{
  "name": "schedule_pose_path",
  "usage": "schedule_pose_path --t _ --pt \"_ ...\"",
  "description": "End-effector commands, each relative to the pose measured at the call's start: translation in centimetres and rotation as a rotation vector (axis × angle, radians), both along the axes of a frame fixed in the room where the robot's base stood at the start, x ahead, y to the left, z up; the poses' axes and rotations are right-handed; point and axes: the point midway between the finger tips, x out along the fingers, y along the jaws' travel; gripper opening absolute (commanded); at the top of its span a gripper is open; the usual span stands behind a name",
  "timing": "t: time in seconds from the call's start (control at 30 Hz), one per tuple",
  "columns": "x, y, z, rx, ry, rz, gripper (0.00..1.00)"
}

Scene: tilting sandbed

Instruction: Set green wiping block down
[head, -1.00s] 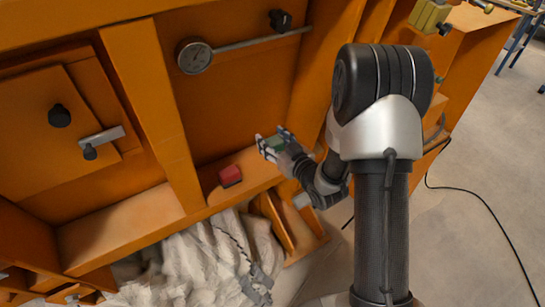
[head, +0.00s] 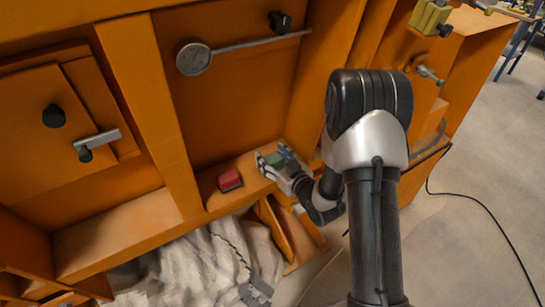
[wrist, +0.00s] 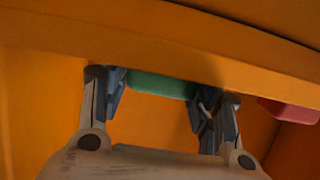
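The green wiping block (head: 274,159) is between the fingertips of my gripper (head: 273,158), low over the right part of the orange ledge. In the wrist view the green block (wrist: 160,86) spans the space between the two blue-grey fingers of my gripper (wrist: 160,92), which appear closed on its ends. Its far side meets the orange surface in that view, but I cannot tell whether it touches the ledge. A red block (head: 230,180) lies on the same ledge to the left, and it also shows at the right of the wrist view (wrist: 290,110).
The orange ledge (head: 205,187) runs below an upright back panel. A dial gauge (head: 193,57) with a rod is on the panel above. An orange post (head: 150,100) stands left of the red block. Crumpled pale cloth (head: 200,270) lies below the ledge.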

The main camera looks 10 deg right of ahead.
Motion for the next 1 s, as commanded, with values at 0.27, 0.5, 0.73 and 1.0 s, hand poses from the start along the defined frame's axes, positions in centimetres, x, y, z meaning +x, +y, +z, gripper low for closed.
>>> schedule_pose_path --t 0.27,0.5,0.73,1.0 --pt "0.0 0.0 0.0 0.000 0.000 0.000 0.69" --pt "0.0 0.0 0.3 0.000 -0.001 0.000 0.69" --pt "-3.2 -1.2 1.0 0.001 0.004 -0.004 0.69" --pt "-8.6 -2.9 2.0 0.002 0.004 -0.005 0.69"
